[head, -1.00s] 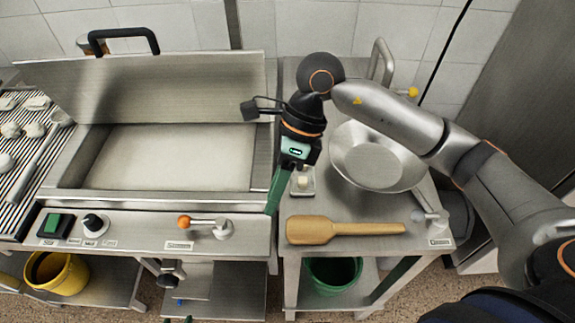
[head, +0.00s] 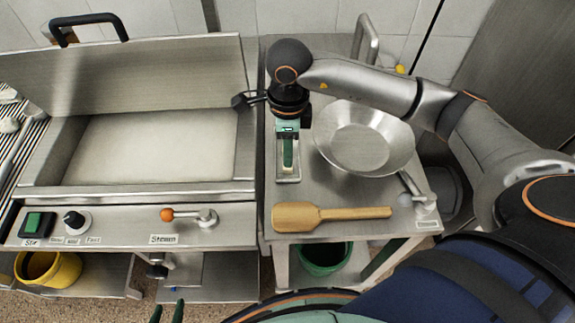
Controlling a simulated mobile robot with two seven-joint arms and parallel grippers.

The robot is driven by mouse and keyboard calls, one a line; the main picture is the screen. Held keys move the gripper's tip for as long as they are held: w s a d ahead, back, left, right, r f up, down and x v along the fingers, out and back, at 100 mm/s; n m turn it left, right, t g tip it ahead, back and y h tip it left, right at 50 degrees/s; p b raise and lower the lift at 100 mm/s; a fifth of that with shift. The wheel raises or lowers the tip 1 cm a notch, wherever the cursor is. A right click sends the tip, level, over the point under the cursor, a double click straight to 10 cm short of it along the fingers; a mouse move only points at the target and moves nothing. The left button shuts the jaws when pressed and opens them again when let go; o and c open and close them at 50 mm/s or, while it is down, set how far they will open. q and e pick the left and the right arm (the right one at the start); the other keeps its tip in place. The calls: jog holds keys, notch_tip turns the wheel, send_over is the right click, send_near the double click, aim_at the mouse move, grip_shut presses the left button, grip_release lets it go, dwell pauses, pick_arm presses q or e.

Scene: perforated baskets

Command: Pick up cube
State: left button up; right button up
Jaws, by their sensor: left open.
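My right gripper (head: 288,168), with green fingers, points down over a small metal tray (head: 288,180) on the steel side table. Its fingers look edge-on from here, so their gap does not show. A small pale cube showed on this tray earlier; now the gripper covers that spot and I cannot see the cube. I cannot tell whether the fingers touch it. My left gripper (head: 167,313) shows only as two green fingertips at the bottom edge, apart and empty, low in front of the cooker.
A steel pan (head: 363,137) stands just right of the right gripper. A wooden spatula (head: 330,215) lies in front of the tray. The open-lidded cooker (head: 150,150) is on the left. A green bucket (head: 322,258) and a yellow bucket (head: 48,268) sit below.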

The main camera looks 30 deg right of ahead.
jog(key=shift+w+f+p, duration=0.1)
jog(key=shift+f+p, duration=0.3)
jog(key=shift+f, duration=1.95)
grip_shut()
